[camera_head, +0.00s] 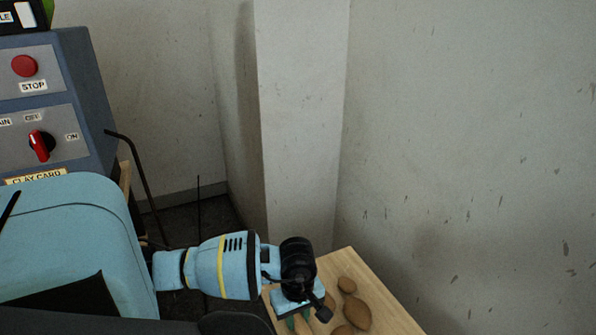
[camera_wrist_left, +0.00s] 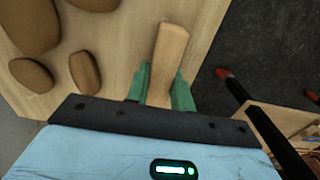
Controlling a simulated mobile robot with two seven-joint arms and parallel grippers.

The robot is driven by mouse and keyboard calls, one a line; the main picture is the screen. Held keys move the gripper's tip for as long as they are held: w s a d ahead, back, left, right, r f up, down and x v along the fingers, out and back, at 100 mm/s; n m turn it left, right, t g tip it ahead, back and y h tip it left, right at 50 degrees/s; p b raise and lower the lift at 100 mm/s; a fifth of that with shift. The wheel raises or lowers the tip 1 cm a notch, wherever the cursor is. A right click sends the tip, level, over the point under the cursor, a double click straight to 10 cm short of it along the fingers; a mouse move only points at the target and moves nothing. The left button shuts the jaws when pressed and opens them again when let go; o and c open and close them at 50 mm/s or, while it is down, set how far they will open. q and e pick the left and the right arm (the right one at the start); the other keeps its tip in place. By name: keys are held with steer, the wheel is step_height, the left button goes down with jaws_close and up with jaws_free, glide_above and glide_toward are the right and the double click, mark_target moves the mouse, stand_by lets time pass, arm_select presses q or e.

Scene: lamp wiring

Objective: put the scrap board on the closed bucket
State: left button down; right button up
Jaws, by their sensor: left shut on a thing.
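The scrap board (camera_head: 385,303) is pale wood with several brown lumps (camera_head: 357,312) lying on it, at the bottom centre of the head view. In the left wrist view the board (camera_wrist_left: 110,60) fills the upper left and middle. My left gripper (camera_head: 297,318) points down at the board's left part. Its green fingers (camera_wrist_left: 160,85) are shut on a raised wooden bar (camera_wrist_left: 170,50) that looks like the board's handle. What lies under the board is hidden. I cannot make out the closed bucket in either view. My right gripper is not in view.
A blue machine (camera_head: 85,75) with a red stop button stands at the left. A pale wall pillar (camera_head: 303,120) rises behind the board. In the left wrist view, a wooden box (camera_wrist_left: 285,120) and dark floor (camera_wrist_left: 265,50) show at the right.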

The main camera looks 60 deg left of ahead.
arm_select(q)
steer(key=shift+w, duration=0.1)
steer(key=c, duration=1.2)
jaws_free()
steer(key=shift+f, duration=0.1)
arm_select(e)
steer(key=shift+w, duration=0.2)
arm_select(q)
steer(key=shift+r, duration=0.2)
step_height(320, 180, up, 12)
steer(key=p, duration=0.3)
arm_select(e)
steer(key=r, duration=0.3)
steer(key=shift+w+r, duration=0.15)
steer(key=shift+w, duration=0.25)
arm_select(q)
steer(key=shift+f, duration=0.1)
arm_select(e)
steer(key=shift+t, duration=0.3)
